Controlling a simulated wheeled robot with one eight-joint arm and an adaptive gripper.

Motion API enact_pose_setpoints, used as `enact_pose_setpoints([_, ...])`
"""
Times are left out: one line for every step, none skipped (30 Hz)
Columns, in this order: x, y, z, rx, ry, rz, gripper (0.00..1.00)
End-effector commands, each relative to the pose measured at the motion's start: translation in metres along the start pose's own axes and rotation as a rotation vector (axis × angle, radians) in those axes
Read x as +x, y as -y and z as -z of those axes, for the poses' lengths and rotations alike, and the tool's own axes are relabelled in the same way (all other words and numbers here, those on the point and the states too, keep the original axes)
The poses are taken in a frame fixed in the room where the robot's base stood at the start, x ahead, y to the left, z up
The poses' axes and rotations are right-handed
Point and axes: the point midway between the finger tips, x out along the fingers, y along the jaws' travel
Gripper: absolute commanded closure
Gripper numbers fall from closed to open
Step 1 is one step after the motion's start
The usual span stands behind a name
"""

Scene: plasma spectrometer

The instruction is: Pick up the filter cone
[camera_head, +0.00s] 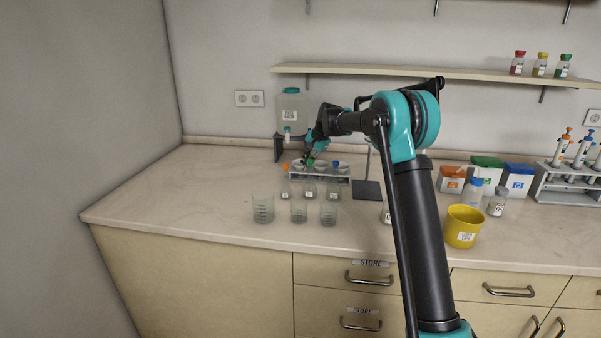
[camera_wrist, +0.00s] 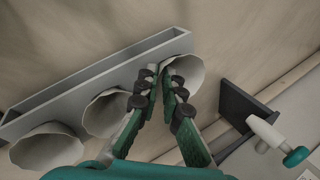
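Several pale filter cones stand in a long grey rack. In the wrist view, one cone (camera_wrist: 196,72) is at the right end, one (camera_wrist: 105,112) is in the middle and one (camera_wrist: 48,146) is at the lower left. My gripper (camera_wrist: 159,72) has its dark-padded fingertips close together at the near rim of the right-end cone, partly covering it. I cannot tell whether they grip its wall. In the head view my gripper (camera_head: 309,160) points down over the rack (camera_head: 330,180) at the back left of the counter.
Glass beakers (camera_head: 263,208) and small jars stand in front of the rack. A large bottle (camera_head: 291,112) and a dark stand (camera_head: 367,190) are close by. A yellow container (camera_head: 463,227) and boxes sit right; the front left counter is clear.

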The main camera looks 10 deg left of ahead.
Motion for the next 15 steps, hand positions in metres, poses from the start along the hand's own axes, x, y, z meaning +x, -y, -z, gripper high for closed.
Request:
enact_pose_setpoints([0.0001,0.0000,0.0001,0.000,0.000,0.000,0.93])
enact_pose_setpoints([0.0000,0.0000,0.0001,0.000,0.000,0.000,0.93])
enact_pose_setpoints([0.0000,-0.0001,0.0002,0.000,0.000,0.000,0.93])
enact_pose_setpoints([0.0000,-0.0001,0.0002,0.000,0.000,0.000,0.93])
enact_pose_setpoints([-0.0001,-0.0001,0.0002,0.000,0.000,0.000,0.96])
enact_pose_setpoints([-0.0001,-0.0001,0.0003,0.000,0.000,0.000,1.00])
enact_pose_setpoints([-0.0001,-0.0001,0.0003,0.000,0.000,0.000,1.00])
enact_pose_setpoints([-0.0001,-0.0001,0.0003,0.000,0.000,0.000,1.00])
enact_pose_setpoints([-0.0002,-0.0001,0.0003,0.000,0.000,0.000,1.00])
enact_pose_setpoints([-0.0002,-0.0001,0.0003,0.000,0.000,0.000,1.00])
enact_pose_setpoints([-0.0002,-0.0002,0.0003,0.000,0.000,0.000,1.00])
enact_pose_setpoints([-0.0002,-0.0002,0.0003,0.000,0.000,0.000,1.00])
enact_pose_setpoints([-0.0003,-0.0001,0.0003,0.000,0.000,0.000,1.00])
enact_pose_setpoints([-0.0003,-0.0002,0.0004,0.000,0.000,0.000,1.00])
enact_pose_setpoints([-0.0003,-0.0002,0.0004,0.000,-0.001,0.000,1.00])
